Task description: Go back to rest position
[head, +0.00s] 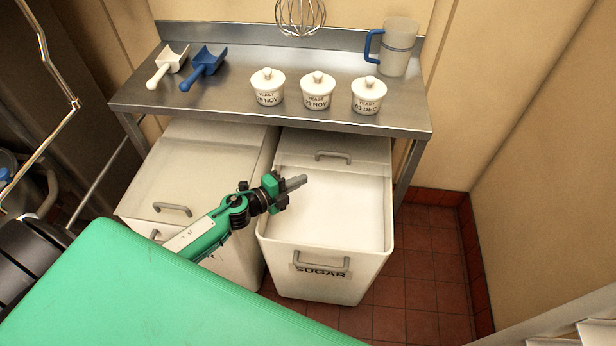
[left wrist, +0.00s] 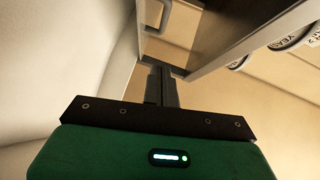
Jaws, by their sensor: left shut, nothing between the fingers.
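My left gripper (head: 295,183) reaches in from the left in the head view, over the open sugar bin (head: 380,262). Its fingers are shut with nothing between them. The white bin is labelled SUGAR and has pale contents (head: 340,205) showing inside. In the left wrist view my left gripper (left wrist: 161,88) shows its two dark fingers together. My right gripper does not show in either view.
A steel table (head: 225,97) stands behind, bearing three lidded yeast pots (head: 317,91), a white scoop (head: 168,65), a blue scoop (head: 205,67) and a jug (head: 398,50). A closed bin (head: 195,165) stands left of the sugar bin. A whisk (head: 300,16) hangs above. Tiled floor (head: 425,265) is clear at right.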

